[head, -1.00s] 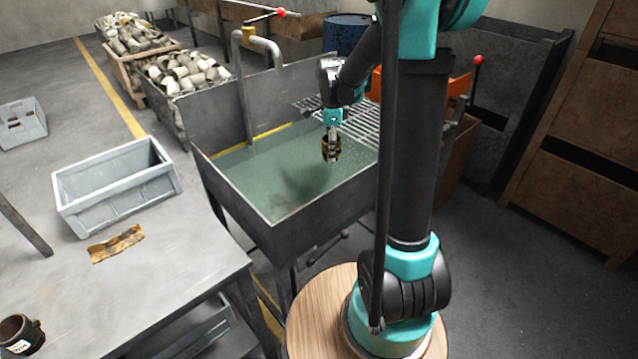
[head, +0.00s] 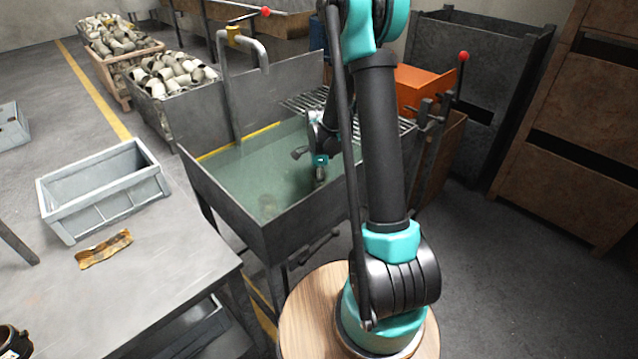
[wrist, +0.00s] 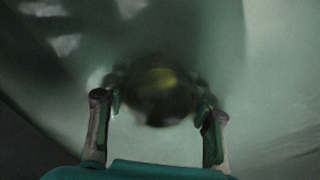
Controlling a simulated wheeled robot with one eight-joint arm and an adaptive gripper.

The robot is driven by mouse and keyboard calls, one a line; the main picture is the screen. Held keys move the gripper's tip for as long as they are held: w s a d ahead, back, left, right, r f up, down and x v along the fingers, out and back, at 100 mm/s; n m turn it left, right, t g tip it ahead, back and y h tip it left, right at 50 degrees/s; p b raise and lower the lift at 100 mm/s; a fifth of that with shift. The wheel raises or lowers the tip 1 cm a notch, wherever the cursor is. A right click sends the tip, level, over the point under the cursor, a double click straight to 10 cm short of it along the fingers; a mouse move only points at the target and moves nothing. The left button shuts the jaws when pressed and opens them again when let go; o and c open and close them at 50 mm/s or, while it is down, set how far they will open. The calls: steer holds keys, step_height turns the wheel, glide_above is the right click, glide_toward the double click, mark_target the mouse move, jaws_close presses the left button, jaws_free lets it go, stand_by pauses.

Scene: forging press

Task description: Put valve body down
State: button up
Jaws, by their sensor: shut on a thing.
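My gripper (head: 320,174) is low in the grey water tank (head: 290,238), its lower end in the greenish water. In the wrist view, my gripper's two fingers (wrist: 158,98) close on the sides of the valve body (wrist: 155,92). The valve body looks dark, round and blurred there, with a yellowish patch, seen through murky water. In the head view the valve body cannot be made out, hidden by the water and gripper. Whether it touches the tank floor cannot be told.
A wire rack (head: 300,101) lies across the tank's far right side. A grey crate (head: 105,190), a brown rag (head: 104,249) and a dark fitting (head: 14,342) rest on the table (head: 150,285) at left. An orange box (head: 422,90) stands right of my arm.

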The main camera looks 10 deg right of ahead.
steer(key=shift+f, duration=0.2)
steer(key=o, duration=1.5)
step_height(320, 180, up, 12)
steer(key=shift+r, duration=0.1)
